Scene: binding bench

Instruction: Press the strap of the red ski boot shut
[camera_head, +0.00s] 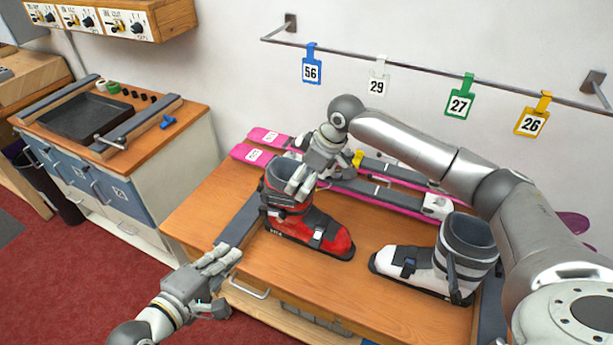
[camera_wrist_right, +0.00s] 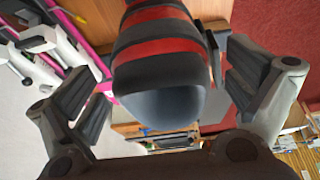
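The red ski boot (camera_head: 330,238) stands upright on the wooden bench, its toe pointing right. Whether the cuff strap is shut is too small to tell. My left gripper (camera_head: 222,284) is open and empty, left of the boot near the bench's front edge.
A white ski boot (camera_head: 425,266) stands to the right of the red one. Pink-edged skis (camera_head: 375,192) lie behind. Numbered tags (camera_head: 460,103) hang from a wall rail. A side cabinet with a black tray (camera_head: 88,117) stands left. The bench front between the boots is clear.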

